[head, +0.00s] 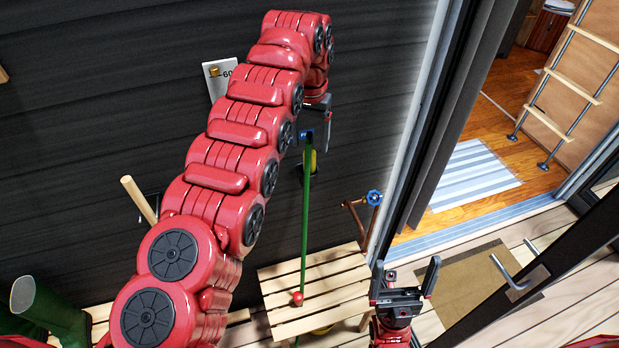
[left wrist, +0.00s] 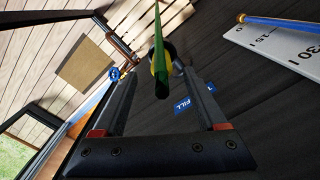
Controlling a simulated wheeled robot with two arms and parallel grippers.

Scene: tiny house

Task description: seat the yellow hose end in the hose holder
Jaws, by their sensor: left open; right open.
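The yellow hose end (head: 313,159) shows against the dark wall beside a dark fitting, likely the hose holder. A thin green length (head: 306,215) crosses in front of it, and I cannot tell whether it is the hose or whether the yellow end is seated. In the left wrist view the yellow piece (left wrist: 158,58) is partly hidden behind the green length, beside a black ring-like part (left wrist: 176,62). My left gripper (head: 318,118) is open near the wall, with the green length between its fingers in the wrist view, not gripped. My right gripper (head: 405,283) is open and empty.
A slatted wooden bench (head: 337,277) stands below, with a red ball (head: 298,298) over it. A blue-handled tap (head: 374,197) rises behind. A white gauge board (head: 217,80) is on the wall. The doorway and a door with a handle (head: 520,285) are at right. Green boots (head: 45,310) stand lower left.

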